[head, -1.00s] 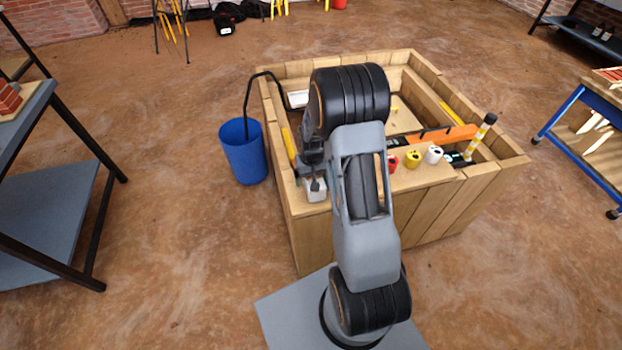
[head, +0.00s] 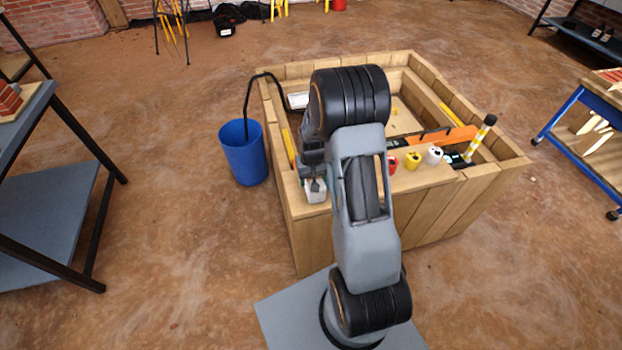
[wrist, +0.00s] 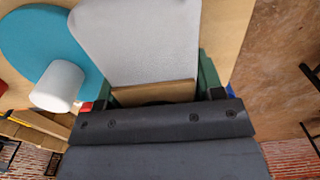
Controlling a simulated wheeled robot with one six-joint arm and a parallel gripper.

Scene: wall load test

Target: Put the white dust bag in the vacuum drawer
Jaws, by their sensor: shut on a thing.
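The white dust bag (head: 315,190) is at the front left corner of the wooden bench in the head view. It is pale and large at the top of the wrist view (wrist: 140,40), with a tan strip (wrist: 155,93) along its near edge. My gripper (wrist: 153,88) is shut on it, with green finger parts beside that strip. In the head view my gripper (head: 313,172) is partly hidden by my arm. I cannot tell whether the bag touches the bench top. I cannot make out the vacuum drawer in either view.
The wooden bench (head: 430,205) has a raised rim around a recess. Red, yellow and white small pieces (head: 413,160) and an orange bar (head: 450,136) lie right of my arm. A blue bin (head: 243,155) stands left. A teal disc (wrist: 45,45) with a white cylinder (wrist: 58,86) is beside the bag.

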